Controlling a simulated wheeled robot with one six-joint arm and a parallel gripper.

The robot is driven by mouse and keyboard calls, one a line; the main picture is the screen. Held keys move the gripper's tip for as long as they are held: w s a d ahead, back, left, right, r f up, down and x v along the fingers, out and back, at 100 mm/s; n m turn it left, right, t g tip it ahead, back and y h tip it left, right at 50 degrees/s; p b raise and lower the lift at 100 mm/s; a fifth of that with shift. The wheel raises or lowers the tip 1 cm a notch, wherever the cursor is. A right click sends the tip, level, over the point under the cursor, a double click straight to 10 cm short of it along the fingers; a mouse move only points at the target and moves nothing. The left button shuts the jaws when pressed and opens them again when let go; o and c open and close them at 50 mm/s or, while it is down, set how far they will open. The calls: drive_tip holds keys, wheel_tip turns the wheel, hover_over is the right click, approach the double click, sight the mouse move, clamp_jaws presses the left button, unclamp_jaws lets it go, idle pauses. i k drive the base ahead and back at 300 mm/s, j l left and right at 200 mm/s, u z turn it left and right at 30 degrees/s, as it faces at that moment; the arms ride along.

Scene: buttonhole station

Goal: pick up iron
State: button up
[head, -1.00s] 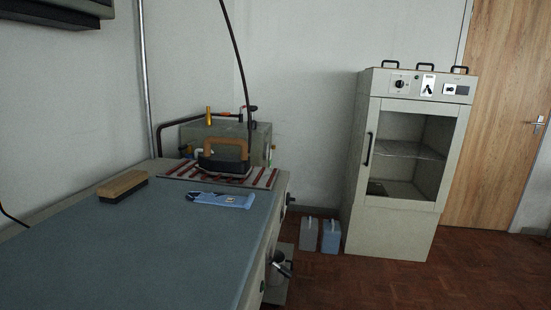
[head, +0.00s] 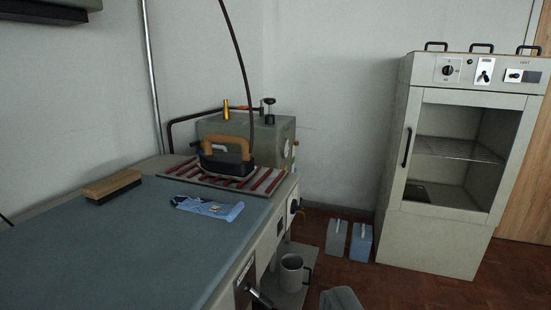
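The iron (head: 227,163) has a dark body and a brown-orange handle. It sits upright on a red-and-pale striped rest (head: 265,187) at the far right end of the blue-grey table. A dark cord or hose runs up from beside it. Nothing holds the iron. My gripper does not show in this view, so I cannot see its fingers.
A wooden brush (head: 112,187) and a blue cloth (head: 207,207) lie on the table (head: 110,255). A grey boiler box (head: 270,135) stands behind the iron. Two jugs (head: 348,240) and a glass-door cabinet (head: 440,230) stand right. An unidentified grey shape (head: 342,299) shows at the bottom.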

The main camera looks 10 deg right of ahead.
sight(232, 166)
drive_tip(key=l, duration=1)
drive_tip(key=i+l, duration=0.25)
drive_tip(key=l, duration=0.15)
drive_tip(key=i+l, duration=0.2)
drive_tip(key=l, duration=0.2)
drive_tip(key=i+l, duration=0.25)
drive_tip(key=l, duration=0.15)
drive_tip(key=i+j, duration=0.15)
drive_tip(key=i, duration=0.45)
drive_tip(key=i+j+z, duration=0.1)
drive_tip(key=i, duration=0.5)
